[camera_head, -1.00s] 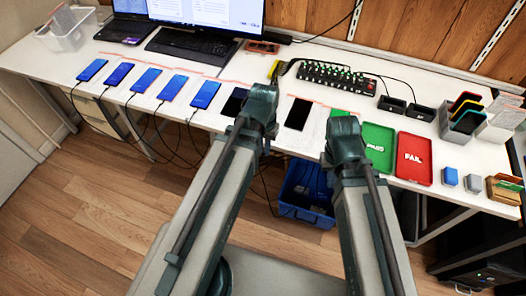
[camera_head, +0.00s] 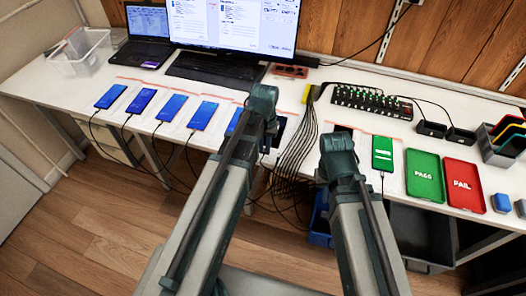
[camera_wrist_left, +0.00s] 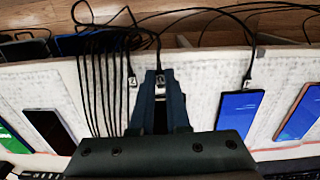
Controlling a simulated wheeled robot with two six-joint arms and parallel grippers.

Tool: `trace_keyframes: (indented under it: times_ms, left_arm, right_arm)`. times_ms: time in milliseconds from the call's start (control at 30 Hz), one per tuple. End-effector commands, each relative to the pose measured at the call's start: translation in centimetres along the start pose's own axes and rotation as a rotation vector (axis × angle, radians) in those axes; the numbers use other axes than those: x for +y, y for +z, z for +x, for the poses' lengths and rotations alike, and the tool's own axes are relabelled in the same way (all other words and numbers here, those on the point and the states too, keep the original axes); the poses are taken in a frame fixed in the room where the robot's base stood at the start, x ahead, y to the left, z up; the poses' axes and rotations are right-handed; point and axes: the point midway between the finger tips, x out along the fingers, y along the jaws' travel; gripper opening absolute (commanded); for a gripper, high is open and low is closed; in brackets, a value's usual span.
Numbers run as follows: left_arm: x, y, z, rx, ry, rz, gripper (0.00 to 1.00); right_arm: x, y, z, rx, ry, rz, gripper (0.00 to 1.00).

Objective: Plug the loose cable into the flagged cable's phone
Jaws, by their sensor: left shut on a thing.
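My left gripper (camera_head: 264,108) is over the front part of the table, between a blue-lit phone (camera_head: 234,121) and a dark phone (camera_head: 284,130) that it partly hides. In the left wrist view the left gripper (camera_wrist_left: 160,88) is shut on a cable end with a small tag (camera_wrist_left: 160,79). Whether this plug touches a phone is hidden. Another tagged cable end (camera_wrist_left: 132,81) lies just left of the fingers. A tagged cable (camera_wrist_left: 248,78) runs into a blue-lit phone (camera_wrist_left: 240,112). My right gripper (camera_head: 338,150) hides most of another dark phone; its fingers are unclear.
A bundle of black cables (camera_head: 298,140) hangs over the front edge from a yellow piece (camera_head: 307,93). A green-lit phone (camera_head: 382,153), a PASS tray (camera_head: 424,197) and a FAIL tray (camera_head: 464,203) lie at right. Several blue-lit phones lie at left. A hub (camera_head: 370,100) stands behind.

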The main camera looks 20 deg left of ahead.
Motion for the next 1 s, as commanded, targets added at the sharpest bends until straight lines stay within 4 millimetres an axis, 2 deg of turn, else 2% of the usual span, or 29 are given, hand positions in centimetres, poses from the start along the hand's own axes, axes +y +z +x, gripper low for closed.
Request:
trace_keyframes:
  times_ms: [367, 800, 1000]
  left_arm:
    - [0.0, -0.3, 0.4, 0.000, 0.000, 0.000, 0.00]
    - [0.0, -1.5, 2.6, 0.000, 0.000, 0.000, 0.00]
    - [0.0, -1.7, 2.9, 0.000, 0.000, 0.000, 0.00]
  right_arm:
    - [0.0, 0.0, 0.4, 0.000, 0.000, 0.000, 0.00]
    - [-0.2, -0.1, 2.6, 0.000, 0.000, 0.000, 0.00]
    - [-0.3, -0.1, 2.9, 0.000, 0.000, 0.000, 0.00]
